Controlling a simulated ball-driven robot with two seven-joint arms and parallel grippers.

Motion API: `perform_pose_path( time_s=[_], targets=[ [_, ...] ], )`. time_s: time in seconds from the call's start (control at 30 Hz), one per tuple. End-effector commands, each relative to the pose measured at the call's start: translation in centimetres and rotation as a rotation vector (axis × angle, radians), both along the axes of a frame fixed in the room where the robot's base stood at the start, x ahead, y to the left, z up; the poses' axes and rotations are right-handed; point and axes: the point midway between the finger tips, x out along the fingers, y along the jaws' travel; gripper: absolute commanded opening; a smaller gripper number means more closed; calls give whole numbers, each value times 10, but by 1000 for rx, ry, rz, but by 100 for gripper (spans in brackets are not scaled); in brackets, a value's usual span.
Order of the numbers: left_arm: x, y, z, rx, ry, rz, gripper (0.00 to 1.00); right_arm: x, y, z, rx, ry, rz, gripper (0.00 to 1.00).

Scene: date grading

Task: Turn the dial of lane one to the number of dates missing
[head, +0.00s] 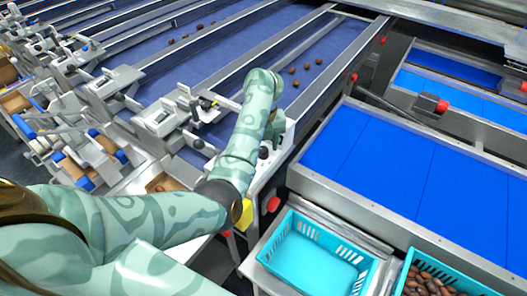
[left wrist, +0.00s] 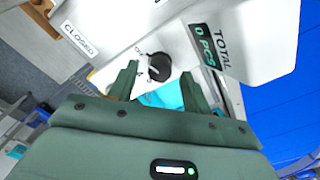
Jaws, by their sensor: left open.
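In the left wrist view, a black round dial (left wrist: 158,66) with a white pointer mark sits on a white panel (left wrist: 125,62). Small marks around it are too blurred to read. My left gripper (left wrist: 158,84) is open, with its two green fingers apart just below the dial, one toward each side. I cannot tell whether they touch it. In the head view my patterned left arm hides the gripper and much of the panel. A few brown dates (head: 293,70) lie on the nearest blue lane belt. My right gripper is not in view.
A "CLOSED" label (left wrist: 76,38) is left of the dial. In the head view, an empty turquoise crate (head: 283,247) and another crate holding dates (head: 428,284) stand at the lower right. A wide blue belt (head: 385,165) lies to the right. Red buttons (head: 273,203) line the frames.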

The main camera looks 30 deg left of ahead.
Motion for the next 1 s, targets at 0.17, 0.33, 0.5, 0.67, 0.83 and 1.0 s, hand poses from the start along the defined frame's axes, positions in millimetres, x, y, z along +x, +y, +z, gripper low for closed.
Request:
perform_pose_path(
  time_s=[0.17, 0.33, 0.5, 0.67, 0.83, 1.0],
  targets=[
    [0, 0, -13, 1, 1, 1, 49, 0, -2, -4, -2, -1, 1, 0],
    [0, 0, -13, 1, -1, 1, 49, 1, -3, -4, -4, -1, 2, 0],
    [0, 0, -13, 1, -1, 1, 27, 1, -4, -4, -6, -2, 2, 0],
    [0, 0, -13, 1, -1, 1, 4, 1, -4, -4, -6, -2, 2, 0],
    [0, 0, -13, 0, -1, 12, 4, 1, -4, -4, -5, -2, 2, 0],
    [0, -1, -13, -2, -2, 68, 4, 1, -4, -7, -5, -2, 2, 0]
  ],
)
